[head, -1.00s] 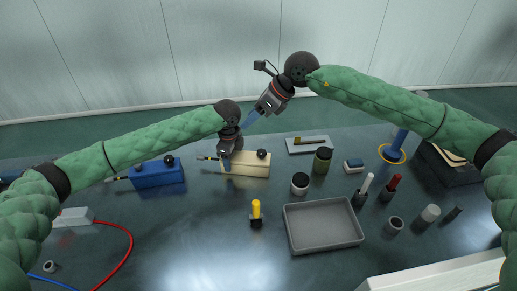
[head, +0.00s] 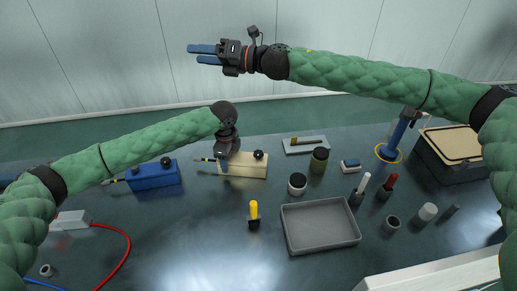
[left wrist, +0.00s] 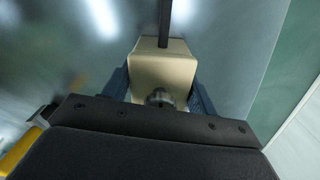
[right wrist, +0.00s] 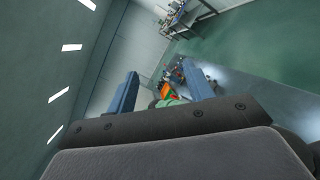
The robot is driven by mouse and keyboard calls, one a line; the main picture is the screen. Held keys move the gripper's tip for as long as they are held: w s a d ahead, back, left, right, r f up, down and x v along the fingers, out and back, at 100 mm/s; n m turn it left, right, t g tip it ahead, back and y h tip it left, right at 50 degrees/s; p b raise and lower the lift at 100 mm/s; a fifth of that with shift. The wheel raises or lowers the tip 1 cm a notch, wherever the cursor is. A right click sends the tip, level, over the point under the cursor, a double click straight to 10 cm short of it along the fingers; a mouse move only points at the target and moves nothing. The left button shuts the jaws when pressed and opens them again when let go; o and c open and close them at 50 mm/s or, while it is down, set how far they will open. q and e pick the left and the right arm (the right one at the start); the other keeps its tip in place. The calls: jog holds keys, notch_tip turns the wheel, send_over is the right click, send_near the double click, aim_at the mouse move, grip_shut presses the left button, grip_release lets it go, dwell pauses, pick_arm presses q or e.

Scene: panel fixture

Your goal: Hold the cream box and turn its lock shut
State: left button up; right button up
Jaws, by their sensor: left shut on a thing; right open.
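The cream box (head: 245,167) stands on the dark table, left of the middle in the head view, with a round black knob (head: 259,155) on top and a thin rod at its left end. My left gripper (head: 224,163) reaches down and is shut on the box. The left wrist view shows the cream box (left wrist: 165,68) between the two fingers, with a round metal part (left wrist: 160,98) near the palm. My right gripper (head: 205,54) is high above the table, pointing left, open and empty, away from the box. I cannot tell the lock's position.
A blue box (head: 153,178) with a similar knob stands to the left. A red cable (head: 125,250) curves at the front left.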

jog(key=w+f+m+t+h, duration=0.3)
jog(key=w+m+t+h, duration=0.15)
jog(key=w+m, duration=0.25)
jog(key=m+g+h, duration=0.6)
jog(key=g+h, duration=0.2)
jog(key=h, duration=0.5)
send_over(258, 152)
notch_tip(258, 152, down, 18)
notch_tip(258, 152, down, 10)
jog(key=shift+f, duration=0.25)
jog(key=c, duration=1)
